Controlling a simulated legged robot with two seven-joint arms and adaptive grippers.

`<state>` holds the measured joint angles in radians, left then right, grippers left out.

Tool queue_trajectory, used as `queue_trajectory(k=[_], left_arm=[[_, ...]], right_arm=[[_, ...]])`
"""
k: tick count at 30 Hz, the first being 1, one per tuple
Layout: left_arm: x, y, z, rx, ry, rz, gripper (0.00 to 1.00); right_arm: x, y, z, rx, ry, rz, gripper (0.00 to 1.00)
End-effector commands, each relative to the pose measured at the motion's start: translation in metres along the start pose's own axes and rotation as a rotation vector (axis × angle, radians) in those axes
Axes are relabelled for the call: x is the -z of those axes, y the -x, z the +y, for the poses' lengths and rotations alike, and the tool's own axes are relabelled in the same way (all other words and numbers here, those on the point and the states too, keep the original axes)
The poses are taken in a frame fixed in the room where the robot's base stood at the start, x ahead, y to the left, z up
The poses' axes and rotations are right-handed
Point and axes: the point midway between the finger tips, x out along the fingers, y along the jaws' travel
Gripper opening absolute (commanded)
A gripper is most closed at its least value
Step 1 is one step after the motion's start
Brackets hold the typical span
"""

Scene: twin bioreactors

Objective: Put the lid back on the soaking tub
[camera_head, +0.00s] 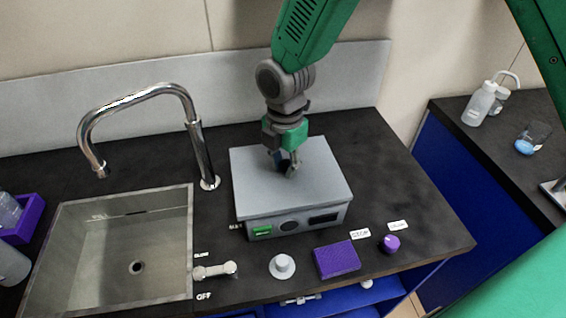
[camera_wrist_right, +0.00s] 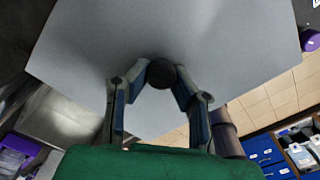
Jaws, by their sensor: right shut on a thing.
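The soaking tub (camera_head: 298,222) is a grey box with a green display on its front, standing on the dark counter right of the sink. Its flat grey lid (camera_head: 325,186) lies over the top of the box and covers the opening. I cannot tell whether a thin gap remains beneath it. My right gripper (camera_head: 284,165) points down at the lid's middle. In the right wrist view my right gripper (camera_wrist_right: 160,82) has its fingers shut around the lid's dark round knob (camera_wrist_right: 161,72), with the lid plate (camera_wrist_right: 215,35) beyond. My left gripper is not in view.
A sink (camera_head: 120,245) with a tall chrome faucet (camera_head: 200,150) is to the left. In front of the tub are a white knob (camera_head: 282,266), a purple block (camera_head: 337,260) and a purple knob (camera_head: 389,243). Bottles (camera_head: 480,104) stand on the right counter.

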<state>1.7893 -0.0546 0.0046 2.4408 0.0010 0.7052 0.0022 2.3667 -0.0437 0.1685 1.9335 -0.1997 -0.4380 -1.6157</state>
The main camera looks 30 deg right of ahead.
Motion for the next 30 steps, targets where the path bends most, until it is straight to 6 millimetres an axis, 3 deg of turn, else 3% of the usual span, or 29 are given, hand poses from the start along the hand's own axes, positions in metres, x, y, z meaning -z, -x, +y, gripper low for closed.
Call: queue_trajectory(k=[30], left_arm=[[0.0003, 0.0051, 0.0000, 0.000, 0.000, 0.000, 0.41]], right_arm=[[-0.0021, -0.0035, -0.0009, 0.000, -0.001, 0.000, 0.00]])
